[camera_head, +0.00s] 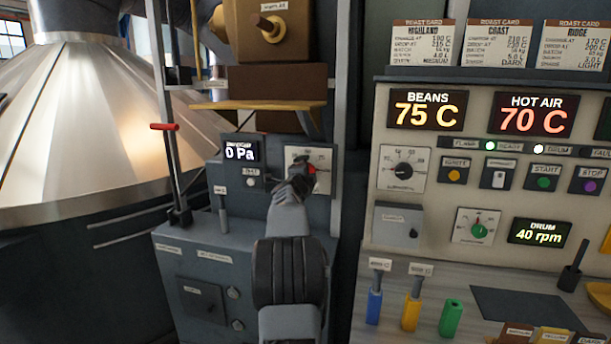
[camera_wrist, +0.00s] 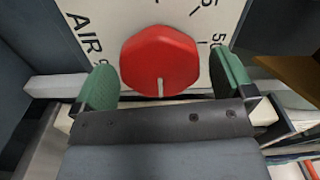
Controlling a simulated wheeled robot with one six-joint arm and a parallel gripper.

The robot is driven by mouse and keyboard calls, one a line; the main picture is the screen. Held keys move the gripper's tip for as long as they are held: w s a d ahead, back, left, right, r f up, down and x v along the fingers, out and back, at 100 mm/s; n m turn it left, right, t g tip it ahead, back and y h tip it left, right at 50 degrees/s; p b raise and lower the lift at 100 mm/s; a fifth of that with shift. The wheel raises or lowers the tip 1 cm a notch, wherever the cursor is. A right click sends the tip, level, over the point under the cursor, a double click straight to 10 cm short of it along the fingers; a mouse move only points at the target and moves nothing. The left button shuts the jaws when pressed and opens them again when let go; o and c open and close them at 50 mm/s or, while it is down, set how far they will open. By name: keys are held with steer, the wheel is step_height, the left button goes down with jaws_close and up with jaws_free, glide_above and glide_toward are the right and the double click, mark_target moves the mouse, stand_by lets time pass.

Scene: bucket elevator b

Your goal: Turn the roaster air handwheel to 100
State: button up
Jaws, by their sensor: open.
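The roaster air handwheel is a red faceted knob (camera_wrist: 160,55) on a white dial plate (camera_wrist: 105,20), filling the middle of the wrist view. A pale pointer line on it points down toward my gripper. "AIR" is printed on the left and "50" on the right. My gripper (camera_wrist: 163,80) is open, with one green finger on each side of the knob. Small gaps show between the fingers and the knob. In the head view my gripper (camera_head: 300,175) hides most of the dial (camera_head: 294,154); only a bit of the red knob (camera_head: 312,168) shows.
A display (camera_head: 241,152) reading 0 Pa is left of the dial. A red-tipped lever (camera_head: 164,127) stands farther left. A brown ledge (camera_head: 258,105) juts out above. The control panel (camera_head: 440,170) with beans and hot air displays stands to the right.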

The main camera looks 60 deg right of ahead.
steer(key=b+v, duration=0.2)
steer(key=v, duration=1.2)
stand_by(0.4)
steer(key=w+a+f+n+t+y, duration=0.4)
steer(key=w+f+n+y, duration=0.15)
steer(key=f+n, duration=0.2)
steer(key=a+f+n+g+y+p, duration=0.1)
steer(key=a+f+n+y, duration=0.25)
steer(key=a+n, duration=0.4)
steer(key=a+f+n+y+p, duration=0.1)
steer(key=a+f+n+y, duration=0.3)
steer(key=a, duration=0.7)
steer(key=s+a+n+g+y+p, duration=0.2)
steer(key=s+a+n, duration=0.4)
steer(key=a, duration=0.5)
steer(key=s+a+n+g+y+p, duration=0.2)
steer(key=s+a+n, duration=0.4)
steer(key=a, duration=0.5)
steer(key=shift+r+g+p, duration=0.4)
steer(key=shift+g+p, duration=0.1)
steer(key=shift+p, duration=0.5)
